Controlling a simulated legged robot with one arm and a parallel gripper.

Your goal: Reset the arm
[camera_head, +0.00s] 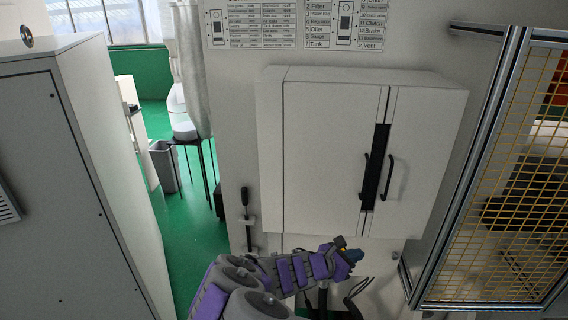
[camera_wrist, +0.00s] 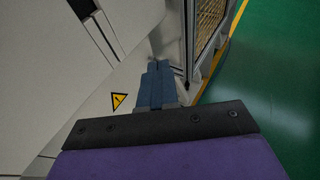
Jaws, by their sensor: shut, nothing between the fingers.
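My gripper (camera_head: 354,255) shows in the head view at the end of my purple and grey arm, low and in front of the white wall cabinet. In the wrist view my gripper (camera_wrist: 158,68) is seen from behind, its blue fingers together with nothing between them. It points along the white panel toward the foot of the mesh frame. No foil tray is in view.
A white cabinet (camera_head: 325,150) with dark handles hangs ahead. A yellow mesh guard (camera_head: 500,230) in a metal frame stands at right. A grey cabinet (camera_head: 70,200) fills the left. Green floor (camera_head: 190,255) is open between the cabinets.

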